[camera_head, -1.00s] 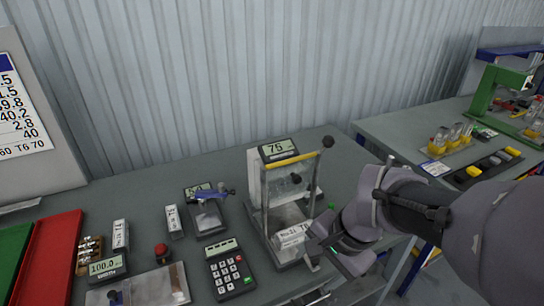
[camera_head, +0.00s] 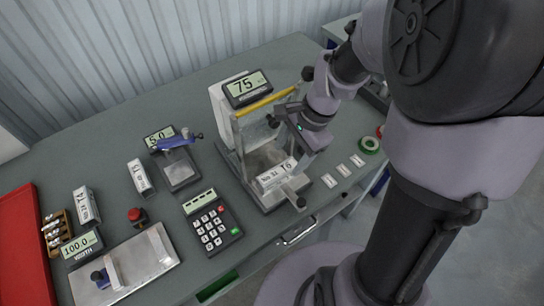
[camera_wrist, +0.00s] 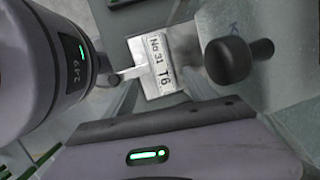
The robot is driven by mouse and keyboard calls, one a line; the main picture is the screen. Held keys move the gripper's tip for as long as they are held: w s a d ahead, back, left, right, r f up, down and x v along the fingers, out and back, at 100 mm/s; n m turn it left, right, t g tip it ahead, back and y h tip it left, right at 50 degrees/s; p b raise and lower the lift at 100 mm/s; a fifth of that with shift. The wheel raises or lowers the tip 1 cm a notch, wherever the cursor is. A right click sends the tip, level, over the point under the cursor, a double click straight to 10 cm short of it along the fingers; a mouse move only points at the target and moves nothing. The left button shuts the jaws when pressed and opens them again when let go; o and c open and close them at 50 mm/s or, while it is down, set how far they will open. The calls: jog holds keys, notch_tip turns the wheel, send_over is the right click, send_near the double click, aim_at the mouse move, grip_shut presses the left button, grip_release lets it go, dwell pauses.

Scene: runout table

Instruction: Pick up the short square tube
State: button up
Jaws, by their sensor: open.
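A short pale metal piece (camera_head: 275,176) with a white label reading "No 31 T6" lies on the bed of the tester (camera_head: 246,196). It looks like the short square tube, but I cannot see whether its ends are hollow. In the wrist view the labelled piece (camera_wrist: 152,64) lies beside a dark round knob (camera_wrist: 228,60). My gripper (camera_head: 296,124) is open and empty, above and behind the piece at the tester's right side, apart from it. Its fingertips are small and partly hidden in the head view.
The tester has a "75" display (camera_head: 247,88), a yellow bar (camera_head: 268,102) and a lever knob close to my gripper. A calculator-like keypad (camera_head: 213,226), a small gauge (camera_head: 176,160) and labelled blocks (camera_head: 140,177) stand left.

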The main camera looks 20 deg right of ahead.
aim_at(279, 172)
jog(key=b+x, duration=0.3)
jog(key=x, duration=0.4)
jog(key=shift+a+f+b, duration=0.15)
jog(key=shift+f+b, duration=0.15)
jog(key=shift+b, duration=0.05)
jog(key=shift+r, duration=0.15)
jog(key=shift+c, duration=0.4)
grip_shut()
